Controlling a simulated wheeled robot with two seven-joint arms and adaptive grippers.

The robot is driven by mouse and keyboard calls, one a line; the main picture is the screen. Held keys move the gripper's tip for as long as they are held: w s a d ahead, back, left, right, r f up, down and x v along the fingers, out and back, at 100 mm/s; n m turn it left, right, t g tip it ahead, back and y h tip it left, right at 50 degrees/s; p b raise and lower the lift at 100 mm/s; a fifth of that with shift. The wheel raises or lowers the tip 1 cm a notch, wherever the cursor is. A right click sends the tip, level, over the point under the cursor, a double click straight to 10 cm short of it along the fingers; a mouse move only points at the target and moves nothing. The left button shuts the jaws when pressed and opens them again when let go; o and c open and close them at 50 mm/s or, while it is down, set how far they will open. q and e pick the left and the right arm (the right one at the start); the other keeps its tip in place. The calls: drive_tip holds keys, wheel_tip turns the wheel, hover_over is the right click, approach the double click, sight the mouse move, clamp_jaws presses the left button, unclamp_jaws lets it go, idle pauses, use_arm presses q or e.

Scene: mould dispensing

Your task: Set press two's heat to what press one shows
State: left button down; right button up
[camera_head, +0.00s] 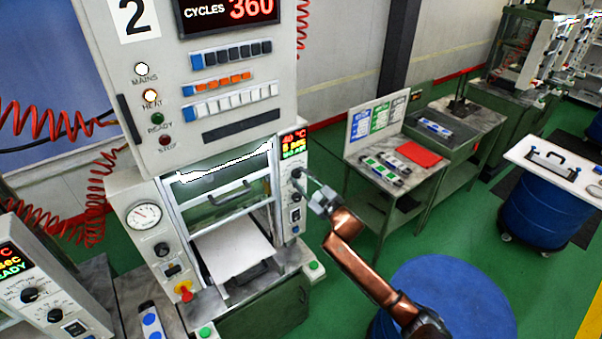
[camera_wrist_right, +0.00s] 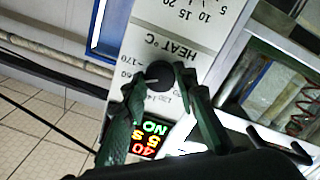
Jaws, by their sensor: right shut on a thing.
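Press two (camera_head: 230,115) stands in the middle of the head view with a white "2" plate. Its narrow control panel carries a small display (camera_head: 293,143) reading about 40 °C and 5 sec. Below it is the black heat knob (camera_head: 296,173); it also shows under the "HEAT °C" label in the right wrist view (camera_wrist_right: 160,75). My right gripper (camera_head: 303,178) is shut on this knob, a finger on each side. A neighbouring panel (camera_head: 70,290), probably press one's, is cut off at the lower left; its display (camera_head: 13,262) shows READY, but its temperature number is out of frame. My left gripper is not in view.
A sliding guard and a pale plate (camera_head: 232,250) sit in press two's opening. A red emergency knob (camera_head: 184,291) is at its front left. A blue drum (camera_head: 445,300) stands at the lower right. A side table (camera_head: 402,190) stands behind my right arm.

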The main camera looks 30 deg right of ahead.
drive_tip(key=m+p, duration=0.3)
drive_tip(key=m, duration=0.1)
drive_tip(key=shift+m+p, duration=0.55)
drive_tip(key=shift+m, duration=0.25)
drive_tip(key=shift+f, duration=0.15)
drive_tip(key=o, duration=1.2)
drive_tip(key=shift+c, duration=0.2)
drive_tip(key=s, duration=1.2)
drive_tip(key=shift+d, duration=0.2)
